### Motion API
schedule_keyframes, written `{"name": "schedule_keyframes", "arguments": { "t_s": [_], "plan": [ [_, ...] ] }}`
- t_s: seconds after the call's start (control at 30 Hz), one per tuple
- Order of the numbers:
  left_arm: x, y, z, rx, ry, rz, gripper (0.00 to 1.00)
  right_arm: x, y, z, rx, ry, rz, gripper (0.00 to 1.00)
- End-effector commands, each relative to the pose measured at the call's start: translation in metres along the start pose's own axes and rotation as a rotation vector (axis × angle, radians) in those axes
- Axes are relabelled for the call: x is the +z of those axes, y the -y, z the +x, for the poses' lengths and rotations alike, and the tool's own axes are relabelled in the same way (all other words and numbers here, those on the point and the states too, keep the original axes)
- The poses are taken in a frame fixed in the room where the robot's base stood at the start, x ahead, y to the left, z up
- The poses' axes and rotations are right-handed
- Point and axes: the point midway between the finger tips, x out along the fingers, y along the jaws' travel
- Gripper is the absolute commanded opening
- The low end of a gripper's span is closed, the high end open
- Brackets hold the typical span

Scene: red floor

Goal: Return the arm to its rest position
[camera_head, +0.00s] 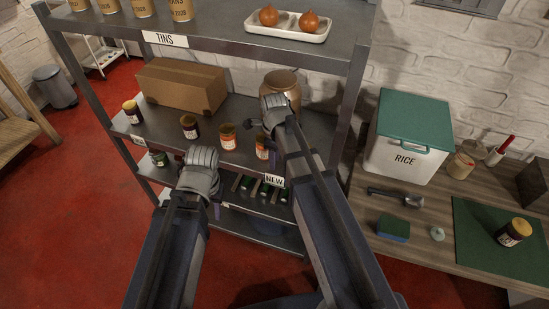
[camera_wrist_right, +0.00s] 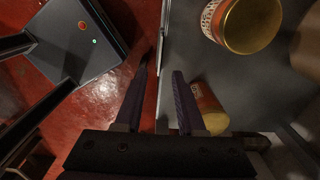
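My left gripper (camera_head: 200,172) is in front of the lower part of the shelf unit. Its fingers are mostly hidden behind its wrist in the head view, so I cannot tell whether it is open. My right arm reaches up to the middle shelf, and its wrist (camera_head: 277,112) is in front of the brown pot (camera_head: 284,82). In the right wrist view my right gripper (camera_wrist_right: 161,72) has its two fingers apart with nothing between them. The shelf's front edge and red floor show beyond the gap. A jar with an orange label (camera_wrist_right: 208,104) is close beside one finger; I cannot tell whether they touch.
The middle shelf holds a cardboard box (camera_head: 182,86) and several jars, one (camera_head: 228,136) near my right arm. A tray (camera_head: 287,31) of onions stands on top. At right, a counter (camera_head: 412,224) bears a rice bin (camera_head: 405,150). Open red floor (camera_head: 60,225) lies left.

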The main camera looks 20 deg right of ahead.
Motion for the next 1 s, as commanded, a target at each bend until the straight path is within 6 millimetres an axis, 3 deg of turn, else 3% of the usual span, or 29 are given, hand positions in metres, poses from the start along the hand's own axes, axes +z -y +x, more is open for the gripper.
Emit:
{"name": "schedule_keyframes", "arguments": {
  "t_s": [0.43,0.57,0.67,1.0],
  "plan": [
    [0.0,0.0,0.0,0.0,0.0,0.0,0.38,0.0,-0.001,0.0,0.0,0.0,-0.005,0.39],
    [0.0,0.0,0.0,0.0,0.0,0.0,0.38,0.002,-0.011,0.0,0.0,-0.005,-0.116,0.39],
    [0.0,0.0,0.0,0.0,0.0,0.0,0.38,0.005,-0.03,0.0,0.002,-0.015,-0.336,0.39],
    [0.0,0.0,0.0,0.0,0.0,0.0,0.38,0.012,-0.106,-0.001,0.029,-0.06,-1.36,0.39]
  ]
}}
